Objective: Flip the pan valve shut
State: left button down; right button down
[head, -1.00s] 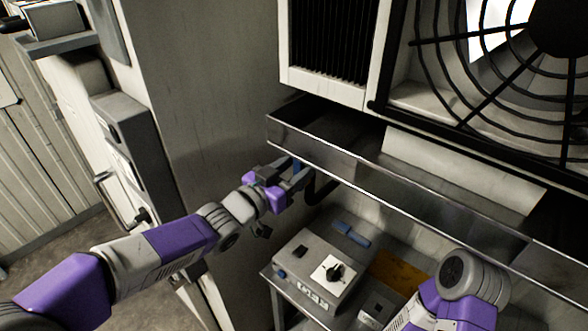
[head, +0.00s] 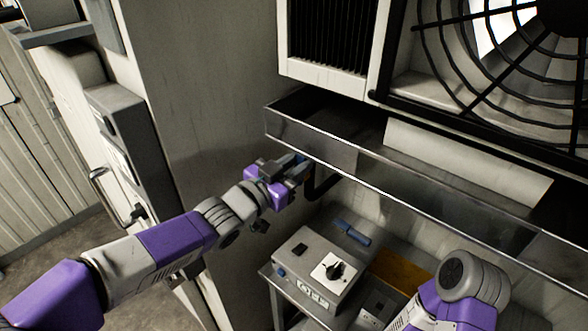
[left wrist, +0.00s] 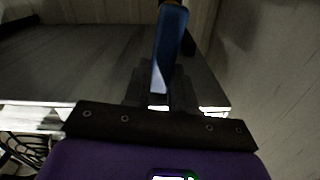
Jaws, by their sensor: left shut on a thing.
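The metal pan (head: 310,148) runs under the wall unit, with a dark pipe (head: 322,190) bending below its left end. My left gripper (head: 303,168) is at the underside of the pan's left end, just left of the pipe. It is shut on the blue valve lever (left wrist: 168,45), which stands between the dark fingers in the left wrist view. A small brass-coloured bit shows at the lever's far end. The gripper hides most of the valve in the head view. My right arm enters at lower right; its gripper is out of view.
A grey control box (head: 307,262) with a black knob (head: 335,270) sits on the bench below, beside a blue-handled tool (head: 353,232) and an orange-brown pad (head: 400,270). A tall cabinet side (head: 200,100) stands left of the pan. A fan grille (head: 480,60) is above.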

pick_arm(q)
jog(key=shift+s+d+f+m+b, duration=0.2)
jog(key=shift+s+d+m+b, duration=0.1)
jog(key=shift+m+b, duration=0.65)
jog(key=shift+s+d+f+m+b, duration=0.15)
jog(key=shift+d+m+b, duration=0.2)
jog(key=shift+m+b, duration=0.6)
jog(key=shift+s+d+f+m+b, duration=0.25)
jog(key=shift+m+b, duration=0.45)
jog(key=shift+b, duration=0.4)
jog(key=shift+d, duration=0.1)
jog(key=c, duration=0.9)
grip_release()
jog(key=shift+r, duration=0.1)
jog(key=shift+s, duration=0.1)
jog(key=shift+p+v, duration=1.2)
jog(key=shift+v, duration=2.55)
